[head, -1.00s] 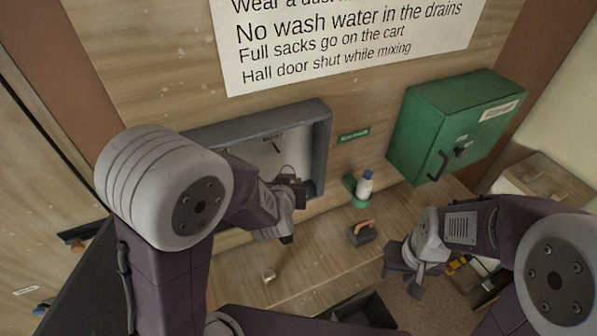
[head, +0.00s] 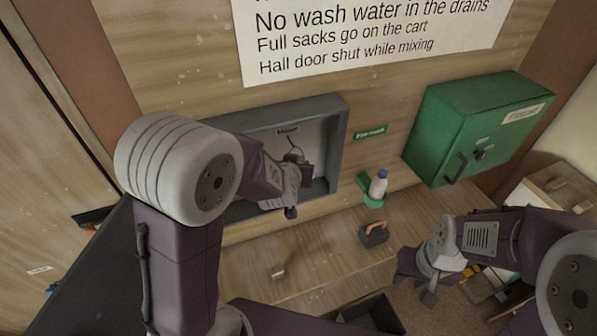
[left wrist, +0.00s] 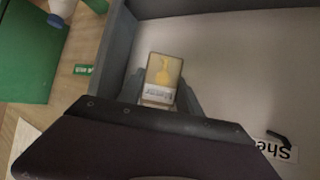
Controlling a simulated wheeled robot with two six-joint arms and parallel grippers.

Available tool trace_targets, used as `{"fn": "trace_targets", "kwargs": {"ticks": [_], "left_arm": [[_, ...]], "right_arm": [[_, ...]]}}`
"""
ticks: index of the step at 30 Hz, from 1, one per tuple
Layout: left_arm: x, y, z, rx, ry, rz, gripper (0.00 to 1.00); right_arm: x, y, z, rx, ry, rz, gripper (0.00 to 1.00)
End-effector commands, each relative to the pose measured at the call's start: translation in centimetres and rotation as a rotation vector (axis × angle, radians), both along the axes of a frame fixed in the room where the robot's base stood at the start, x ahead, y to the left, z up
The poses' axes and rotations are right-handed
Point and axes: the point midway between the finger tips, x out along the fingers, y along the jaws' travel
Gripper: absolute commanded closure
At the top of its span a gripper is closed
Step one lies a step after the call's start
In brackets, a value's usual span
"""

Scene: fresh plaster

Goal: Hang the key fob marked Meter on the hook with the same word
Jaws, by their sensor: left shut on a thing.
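My left gripper (left wrist: 167,94) is shut on a key fob (left wrist: 163,75), a small yellowish tag with a yellow picture and a pale label strip too blurred to read. In the head view the left gripper (head: 304,172) is inside the open grey key box (head: 338,135), and a thin dark loop shows above it. A small label (head: 287,130) on the box's back panel is too small to read surely. In the left wrist view a dark hook (left wrist: 279,138) stands by an upside-down label (left wrist: 276,150) starting "She". My right gripper (head: 418,280) hangs low, apart from the box; its jaws are unclear.
A green cabinet (head: 470,125) hangs right of the key box. A white bottle with a blue cap (head: 378,186) sits in a green holder. A dark tool with an orange handle (head: 374,233) and a small pale object (head: 278,270) lie on the wooden surface below.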

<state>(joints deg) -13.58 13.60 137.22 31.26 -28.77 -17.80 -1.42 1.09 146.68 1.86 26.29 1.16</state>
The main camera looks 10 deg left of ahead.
Motion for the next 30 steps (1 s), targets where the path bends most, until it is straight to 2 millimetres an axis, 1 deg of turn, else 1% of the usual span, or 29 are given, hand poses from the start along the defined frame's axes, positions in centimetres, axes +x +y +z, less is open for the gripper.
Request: {"fn": "trace_targets", "kwargs": {"ticks": [9, 15, 21, 30], "left_arm": [[2.0, 1.4, -0.4, 0.000, 0.000, 0.002, 0.99], [2.9, 2.0, -0.8, 0.001, 0.000, 0.001, 0.99], [3.3, 2.2, -1.0, 0.001, 0.001, -0.001, 0.99], [3.3, 2.3, -1.0, 0.001, 0.001, -0.001, 0.99]], "right_arm": [[0.0, 0.0, -1.1, 0.000, 0.000, 0.000, 0.64], [0.0, 0.0, -1.8, 0.000, 0.000, 0.000, 0.64], [0.0, 0.0, -2.0, 0.000, 0.000, 0.000, 0.64], [0.0, 0.0, -2.0, 0.000, 0.000, 0.000, 0.64]]}}
